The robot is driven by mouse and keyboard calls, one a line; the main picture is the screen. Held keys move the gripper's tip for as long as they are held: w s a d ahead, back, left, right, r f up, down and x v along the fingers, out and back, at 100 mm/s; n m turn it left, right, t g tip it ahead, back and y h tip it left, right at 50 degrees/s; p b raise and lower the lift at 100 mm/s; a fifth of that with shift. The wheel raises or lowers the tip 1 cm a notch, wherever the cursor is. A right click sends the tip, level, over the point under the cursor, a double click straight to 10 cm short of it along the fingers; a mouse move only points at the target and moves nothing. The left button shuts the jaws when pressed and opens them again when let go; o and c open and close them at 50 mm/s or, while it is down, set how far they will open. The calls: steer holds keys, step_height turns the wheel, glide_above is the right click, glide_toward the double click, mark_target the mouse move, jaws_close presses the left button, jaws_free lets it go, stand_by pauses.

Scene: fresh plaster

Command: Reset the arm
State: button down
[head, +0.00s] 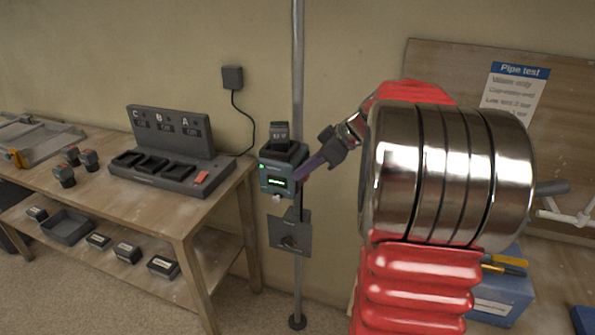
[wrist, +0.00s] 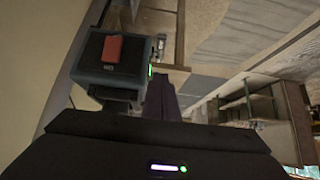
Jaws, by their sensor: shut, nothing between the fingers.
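My arm, with red sleeves and a broad steel joint, reaches in from the right of the head view. My gripper (head: 300,173) points left and a little down, with its dark purple fingers together and nothing held. Its fingertips are at or very close to the right side of a grey-teal device (head: 277,183) on a metal pole; I cannot tell whether they touch. In the wrist view the closed fingers (wrist: 165,82) stand beside the device, whose top shows a red patch (wrist: 114,48).
The pole (head: 298,70) stands against the wall, with a grey plate (head: 290,233) below the device. A wooden bench (head: 215,203) at left carries a charger rack (head: 170,140) and several small blocks. A blue box (head: 505,300) and pipe-test board (head: 440,65) are at right.

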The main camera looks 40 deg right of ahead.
steer(key=s+a+m+g+h, duration=0.1)
steer(key=s+a, duration=0.3)
steer(key=a, duration=0.5)
steer(key=s+a+m+g+h, duration=0.1)
steer(key=s+a+m, duration=0.15)
steer(key=a, duration=0.65)
steer(key=s+a+f+m+h, duration=0.2)
steer(key=s+a+f+m, duration=0.1)
steer(key=s+a, duration=0.6)
steer(key=shift+s+a+f+t+h, duration=0.15)
steer(key=shift+s+a+t+h, duration=0.15)
steer(key=shift+s, duration=2.05)
steer(key=shift+s, duration=0.1)
